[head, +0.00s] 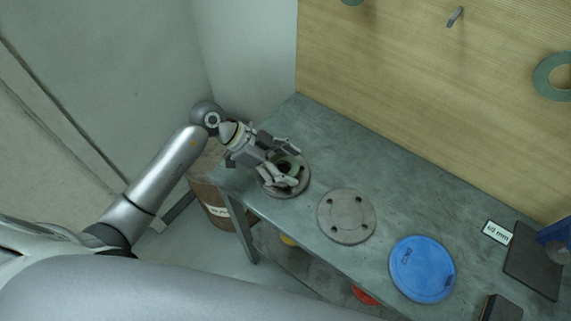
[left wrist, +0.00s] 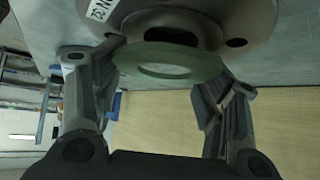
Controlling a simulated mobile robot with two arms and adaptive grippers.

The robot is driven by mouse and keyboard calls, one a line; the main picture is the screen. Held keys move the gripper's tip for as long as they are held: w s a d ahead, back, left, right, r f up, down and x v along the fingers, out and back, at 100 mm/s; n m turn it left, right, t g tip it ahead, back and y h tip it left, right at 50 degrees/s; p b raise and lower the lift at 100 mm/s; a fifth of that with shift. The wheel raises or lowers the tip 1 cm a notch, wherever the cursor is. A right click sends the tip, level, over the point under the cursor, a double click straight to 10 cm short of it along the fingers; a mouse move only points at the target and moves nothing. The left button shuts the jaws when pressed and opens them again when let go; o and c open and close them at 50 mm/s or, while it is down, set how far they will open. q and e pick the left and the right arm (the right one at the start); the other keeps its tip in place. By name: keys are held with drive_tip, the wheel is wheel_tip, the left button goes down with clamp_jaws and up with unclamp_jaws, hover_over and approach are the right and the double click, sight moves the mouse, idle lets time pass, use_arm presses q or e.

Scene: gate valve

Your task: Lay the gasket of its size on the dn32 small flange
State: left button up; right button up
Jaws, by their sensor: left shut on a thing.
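My left gripper (head: 285,168) is over the small round grey flange (head: 296,186) at the left end of the bench. In the left wrist view my left gripper (left wrist: 165,85) is shut on a green ring gasket (left wrist: 140,58), held between its two fingers. The flange (left wrist: 255,20) shows right behind the gasket there, with a bolt hole and a white label reading partly "N32". The gasket partly covers the flange's dark bore. I cannot tell whether the gasket touches the flange face. In the head view the fingers hide most of the gasket. My right gripper is not in view.
A grey disc with bolt holes (head: 346,216) and a blue disc (head: 422,269) lie to the right on the grey bench (head: 330,140). A green ring (head: 553,77) hangs on the wooden board (head: 430,90). A brown drum (head: 208,190) stands by the bench's left end.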

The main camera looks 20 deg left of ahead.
use_arm(q)
drive_tip(key=shift+s+a+f+p, duration=0.15)
drive_tip(key=shift+s+f+p, duration=0.1)
drive_tip(key=shift+f, duration=0.25)
drive_tip(key=shift+s+a+f+p, duration=0.1)
drive_tip(key=shift+a+f+p, duration=0.1)
drive_tip(key=shift+f, duration=0.25)
idle(0.3)
drive_tip(key=o, duration=0.8)
drive_tip(key=shift+d, duration=0.1)
drive_tip(key=shift+o, duration=1.3)
drive_tip(key=shift+w+d+f, duration=0.1)
drive_tip(key=shift+w, duration=0.1)
drive_tip(key=shift+o, duration=0.2)
drive_tip(key=shift+w, duration=0.2)
drive_tip(key=shift+a, duration=0.25)
